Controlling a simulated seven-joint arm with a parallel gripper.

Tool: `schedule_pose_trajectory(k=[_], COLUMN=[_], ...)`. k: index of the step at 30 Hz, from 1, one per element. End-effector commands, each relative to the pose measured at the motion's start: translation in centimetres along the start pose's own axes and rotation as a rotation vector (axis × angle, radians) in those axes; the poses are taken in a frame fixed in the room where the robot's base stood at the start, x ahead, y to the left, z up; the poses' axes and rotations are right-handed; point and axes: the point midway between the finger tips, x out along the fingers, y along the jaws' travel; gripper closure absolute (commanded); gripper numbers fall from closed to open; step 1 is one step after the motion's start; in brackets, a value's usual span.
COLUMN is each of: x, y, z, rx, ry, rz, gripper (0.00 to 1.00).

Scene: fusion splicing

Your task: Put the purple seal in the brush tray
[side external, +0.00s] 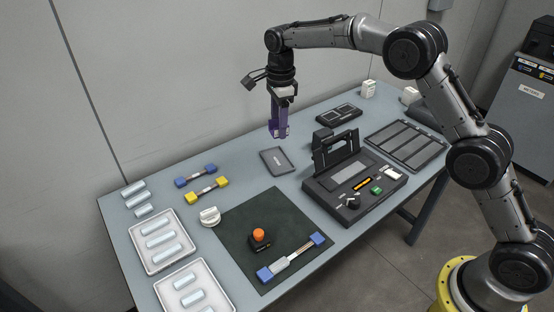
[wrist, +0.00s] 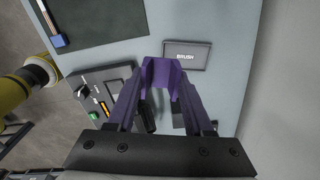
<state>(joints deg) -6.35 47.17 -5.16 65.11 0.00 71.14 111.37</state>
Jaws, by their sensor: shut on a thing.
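My gripper (side external: 279,132) has long purple fingers and points down above the far part of the table. It is shut on a small purple piece, the purple seal (wrist: 161,66), which is hard to tell apart from the same-coloured fingers. The fingertips also show in the wrist view (wrist: 161,75). The brush tray (side external: 277,161) is a shallow grey rectangular tray on the table, just below and in front of the gripper in the side view. In the wrist view the brush tray (wrist: 187,56) is labelled BRUSH, lies right beside the fingertips and looks empty.
A splicer (side external: 350,190) with its lid raised stands right of the brush tray. A dark mat (side external: 235,215) holds an orange-topped item (side external: 259,238) and a blue-ended piece (side external: 290,258). White trays (side external: 163,262) with silvery tubes lie at left. A compartment tray (side external: 405,145) lies at right.

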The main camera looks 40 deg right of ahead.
Motion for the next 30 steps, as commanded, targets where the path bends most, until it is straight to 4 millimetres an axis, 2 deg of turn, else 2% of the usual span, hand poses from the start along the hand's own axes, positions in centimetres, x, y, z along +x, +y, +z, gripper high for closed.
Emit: schedule_pose_trajectory(k=[1,3,8,15,22,30], x=[0.8,1.6,3.8,6.8,10.7,12.9], y=[-1.4,-2.8,-4.9,-5.1,-5.0,-4.9], z=[-1.0,-2.1,-4.5,-6.3,-6.3,-6.3], rx=[0.027,0.055,0.103,0.131,0.131,0.131], ry=[0.001,0.001,0.004,0.014,0.013,0.014], rz=[0.0,-0.001,0.002,0.03,0.029,0.03], gripper=[1.0,1.0,1.0,1.0,1.0,1.0])
